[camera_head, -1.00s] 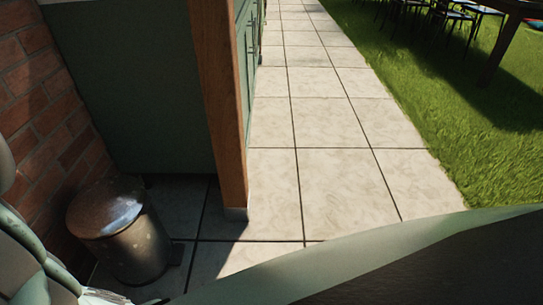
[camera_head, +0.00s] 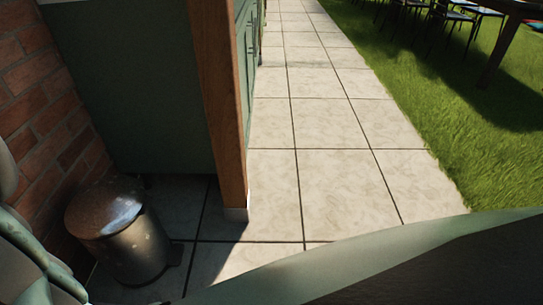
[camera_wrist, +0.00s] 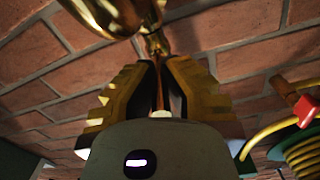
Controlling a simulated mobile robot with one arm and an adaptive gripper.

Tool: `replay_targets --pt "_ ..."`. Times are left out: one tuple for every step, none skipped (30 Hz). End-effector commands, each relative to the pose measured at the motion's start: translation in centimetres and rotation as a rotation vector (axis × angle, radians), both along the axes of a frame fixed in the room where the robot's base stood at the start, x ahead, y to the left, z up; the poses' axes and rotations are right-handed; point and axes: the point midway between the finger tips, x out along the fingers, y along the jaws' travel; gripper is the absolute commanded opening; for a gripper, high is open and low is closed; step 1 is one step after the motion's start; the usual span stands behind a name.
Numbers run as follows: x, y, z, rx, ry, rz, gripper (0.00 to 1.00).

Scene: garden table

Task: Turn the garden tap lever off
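The brass garden tap (camera_wrist: 112,14) shows at the top of the wrist view, out of focus and cut off by the edge. A narrower brass part (camera_wrist: 157,43) hangs from it, just beyond the fingertips. My gripper (camera_wrist: 162,62), with yellow and black fingers, reaches up towards this part. The fingers are close together, with a narrow gap between them. A thin, pale brass-coloured strip lies in the gap. I cannot tell whether the fingers touch it, or which part is the lever. The head view shows neither tap nor gripper.
A green reel (camera_wrist: 305,146) with yellow hose and a red part (camera_wrist: 304,109) stands right of my gripper. A brick wall (camera_wrist: 245,55) is behind the tap. In the head view, a metal bin (camera_head: 132,246) stands beside a wooden post (camera_head: 222,110); paving (camera_head: 330,185) is clear.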

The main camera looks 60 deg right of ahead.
Motion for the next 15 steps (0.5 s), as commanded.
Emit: replay_targets --pt "0.16 0.02 0.59 0.01 -0.012 -0.007 0.0" --pt "0.16 0.01 0.61 0.01 -0.012 -0.009 0.0" --pt "0.17 0.01 0.63 0.009 -0.012 -0.011 0.0" --pt "0.17 0.01 0.64 0.01 -0.013 -0.011 0.0" --pt "0.18 0.01 0.67 0.01 -0.013 -0.011 0.0" --pt "0.18 0.01 0.68 0.009 -0.014 -0.01 0.0" --pt "0.19 0.01 0.7 0.01 -0.014 -0.011 0.0" --pt "0.19 0.01 0.71 0.01 -0.014 -0.011 0.0" --pt "0.19 0.01 0.73 0.01 -0.015 -0.01 0.0" --pt "0.2 0.02 0.74 0.01 -0.015 -0.01 0.0" --pt "0.19 0.02 0.77 0.01 -0.016 -0.009 0.09" --pt "0.19 0.03 0.78 0.011 -0.016 -0.009 0.13" --pt "0.18 0.02 0.75 0.01 -0.016 -0.009 0.16" --pt "0.17 0.01 0.69 0.009 -0.014 -0.009 0.19" --pt "0.16 0.0 0.61 0.008 -0.012 -0.01 0.23"
